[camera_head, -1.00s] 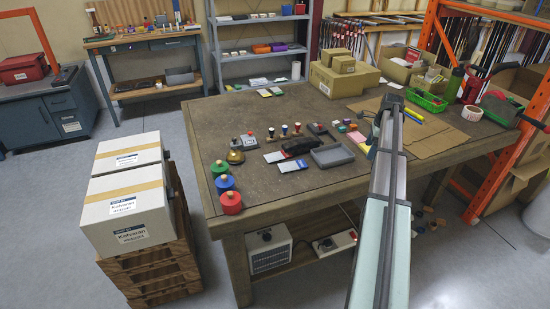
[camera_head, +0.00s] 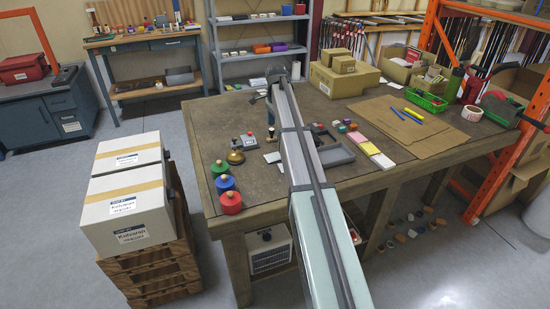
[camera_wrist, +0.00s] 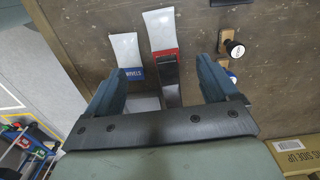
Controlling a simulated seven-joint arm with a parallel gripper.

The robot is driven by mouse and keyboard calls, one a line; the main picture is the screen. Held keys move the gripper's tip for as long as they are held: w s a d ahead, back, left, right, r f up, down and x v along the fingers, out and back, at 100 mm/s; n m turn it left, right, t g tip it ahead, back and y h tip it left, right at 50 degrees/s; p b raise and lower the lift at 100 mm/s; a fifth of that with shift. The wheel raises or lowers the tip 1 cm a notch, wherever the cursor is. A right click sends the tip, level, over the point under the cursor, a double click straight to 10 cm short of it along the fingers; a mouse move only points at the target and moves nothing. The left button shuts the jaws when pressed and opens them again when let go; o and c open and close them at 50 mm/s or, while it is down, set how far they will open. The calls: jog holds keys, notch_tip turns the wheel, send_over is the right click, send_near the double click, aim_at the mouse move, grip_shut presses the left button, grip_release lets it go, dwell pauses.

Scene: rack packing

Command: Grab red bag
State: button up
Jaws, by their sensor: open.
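In the wrist view, a white packet with a red band (camera_wrist: 162,30) lies on the bench, ahead of my gripper (camera_wrist: 163,66). A long black object (camera_wrist: 168,80) lies against the red band and reaches back between the open fingers. I cannot tell what that object is. Nothing is held between the fingers. In the head view my arm crosses the bench and hides this area.
Stamps, one seen in the wrist view (camera_wrist: 232,48), stand right of the fingers. In the head view, a grey tray (camera_head: 335,155) lies right of my arm, and colored round containers (camera_head: 230,202) stand at the bench's left front. Cardboard boxes (camera_head: 345,78) stand at the back.

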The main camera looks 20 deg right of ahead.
aim_at(275, 155)
jog(key=f, duration=1.3)
jog(key=shift+w+a+f, duration=0.15)
jog(key=shift+w+f, duration=0.05)
jog(key=shift+f, duration=0.2)
jog(key=shift+r, duration=0.1)
jog(key=c, duration=1.2)
